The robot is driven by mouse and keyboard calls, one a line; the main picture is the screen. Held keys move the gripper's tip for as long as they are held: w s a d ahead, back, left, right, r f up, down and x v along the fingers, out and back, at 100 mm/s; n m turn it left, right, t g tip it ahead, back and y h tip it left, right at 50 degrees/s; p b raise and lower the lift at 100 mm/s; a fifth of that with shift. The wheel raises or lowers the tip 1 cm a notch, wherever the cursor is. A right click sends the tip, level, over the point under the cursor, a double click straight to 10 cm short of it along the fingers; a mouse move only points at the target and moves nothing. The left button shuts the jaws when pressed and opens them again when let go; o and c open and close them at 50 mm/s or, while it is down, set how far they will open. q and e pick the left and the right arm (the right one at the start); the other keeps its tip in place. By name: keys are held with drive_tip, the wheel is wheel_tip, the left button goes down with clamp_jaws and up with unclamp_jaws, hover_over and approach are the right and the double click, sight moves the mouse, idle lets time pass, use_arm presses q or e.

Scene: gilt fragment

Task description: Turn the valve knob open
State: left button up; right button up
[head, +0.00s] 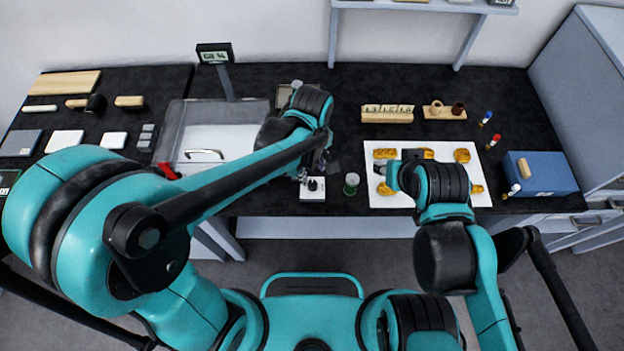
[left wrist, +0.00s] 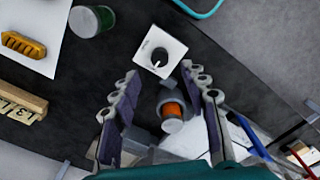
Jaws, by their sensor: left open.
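The valve knob (head: 312,186) is a small round black knob on a white square plate (head: 305,195) near the table's front edge. In the left wrist view the knob (left wrist: 159,56) shows a white pointer mark, and its plate (left wrist: 172,44) lies just beyond the fingertips. My left gripper (head: 318,168) is above and just behind the plate, partly hidden by its arm. In the left wrist view the left gripper (left wrist: 160,72) has its fingers spread wide, not touching the knob. My right gripper is mostly hidden by its arm over the white mat; its jaws are unclear.
A green jar (head: 352,184) stands right of the plate. An orange jar (left wrist: 172,115) shows between the fingers, lower down. A white mat (head: 400,202) with several gold pieces lies to the right. A blue box (head: 545,178) stands farther right. A glass-fronted case (head: 225,115) is at left.

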sight(312, 183)
use_arm(q)
wheel_tip(312, 183, down, 7)
drive_tip(key=shift+r+b, duration=0.15)
drive_tip(key=shift+b, duration=0.9)
clamp_jaws()
